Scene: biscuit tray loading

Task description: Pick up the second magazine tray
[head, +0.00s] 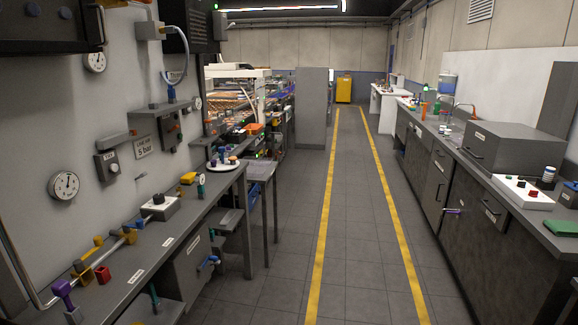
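I cannot make out a magazine tray for certain in the head view. A machine with a white frame (238,73) stands beyond the left bench, with stacked orange-brown layers in it that are too small to tell apart. Neither of my grippers is in view.
A grey bench (150,240) with valves and small parts runs along the left wall. A round white plate (226,165) holds small items. Dark cabinets (438,185) with a grey box (512,148) on top line the right. The floor aisle (358,230) between yellow lines is clear. A yellow cabinet (343,88) stands far back.

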